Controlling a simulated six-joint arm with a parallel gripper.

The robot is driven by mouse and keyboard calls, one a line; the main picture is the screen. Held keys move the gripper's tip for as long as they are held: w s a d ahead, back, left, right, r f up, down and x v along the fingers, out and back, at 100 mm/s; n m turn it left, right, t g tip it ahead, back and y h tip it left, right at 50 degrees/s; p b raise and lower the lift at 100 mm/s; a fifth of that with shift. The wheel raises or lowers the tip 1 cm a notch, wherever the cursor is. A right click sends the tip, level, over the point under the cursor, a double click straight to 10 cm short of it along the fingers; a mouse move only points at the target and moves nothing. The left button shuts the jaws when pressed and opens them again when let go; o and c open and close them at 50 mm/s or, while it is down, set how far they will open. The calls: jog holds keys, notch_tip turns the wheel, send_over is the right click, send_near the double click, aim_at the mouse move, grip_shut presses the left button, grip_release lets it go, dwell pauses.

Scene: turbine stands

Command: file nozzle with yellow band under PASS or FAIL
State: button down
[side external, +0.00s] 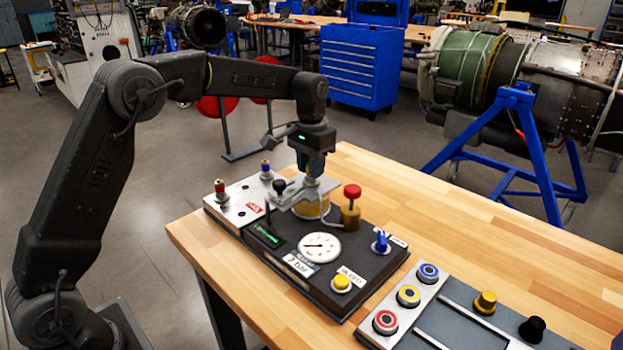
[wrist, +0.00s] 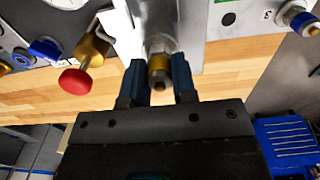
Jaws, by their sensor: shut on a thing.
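The nozzle with the yellow band (wrist: 160,62) is between my fingers in the wrist view, close against a silver fitting (wrist: 155,28). My gripper (wrist: 159,78) is shut on it. In the side view my gripper (side external: 311,180) points down over the back of the dark test panel (side external: 365,285), at a silver fixture with a yellow part (side external: 311,209). The held nozzle is not clearly seen there, and I cannot tell if it is seated or free. A red FAIL-like label (side external: 254,208) is on the pale plate (side external: 236,206) left of the panel; no PASS label is readable.
A red-banded nozzle (side external: 220,188) and a blue-banded one (side external: 266,169) stand on the pale plate. A brass valve with red knob (side external: 352,205) is close right of my gripper. The panel carries a gauge (side external: 320,247) and yellow button (side external: 341,283). Bare table lies behind.

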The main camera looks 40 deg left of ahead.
jog(key=shift+r, duration=0.75)
jog(key=shift+r, duration=2.05)
jog(key=shift+r, duration=0.15)
notch_tip(320, 180, up, 5)
jog(key=w+a, duration=0.2)
jog(key=a, duration=0.8)
notch_tip(320, 180, down, 14)
jog(key=shift+f, duration=0.25)
jog(key=shift+s+a+f, duration=0.1)
jog(key=shift+f, duration=0.45)
dwell(0.3)
